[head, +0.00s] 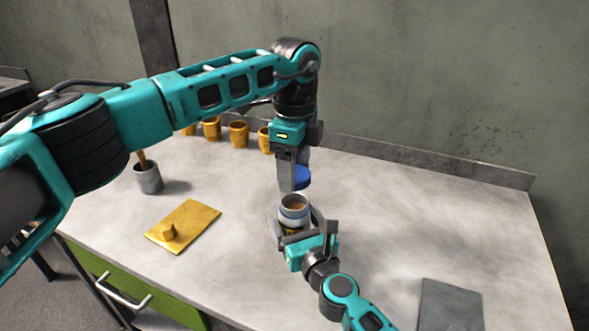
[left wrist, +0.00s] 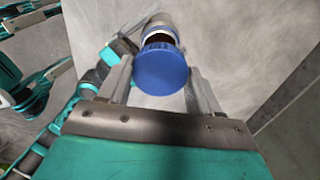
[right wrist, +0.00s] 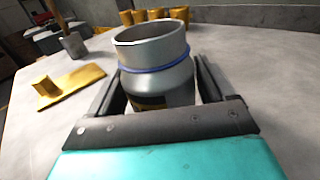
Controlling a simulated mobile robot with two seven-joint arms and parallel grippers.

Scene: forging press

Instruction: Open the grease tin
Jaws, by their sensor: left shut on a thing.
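The grease tin (head: 293,208) is a grey can with a blue ring below its neck. It stands upright, its top open, with brownish contents showing. Its blue lid (head: 302,178) is off and hangs above the tin in my left gripper (head: 294,184), which is shut on it. The lid also shows in the left wrist view (left wrist: 161,69), with the tin's open mouth behind it. My right gripper (head: 296,232) has its fingers on both sides of the tin body. In the right wrist view the tin (right wrist: 158,80) sits close between these fingers.
A yellow plate with a knob (head: 190,228) lies to the left. A grey cup (head: 148,179) holding a wooden handle stands behind it. Several yellow cups (head: 238,134) line the back edge. A dark grey slab (head: 450,305) lies front right.

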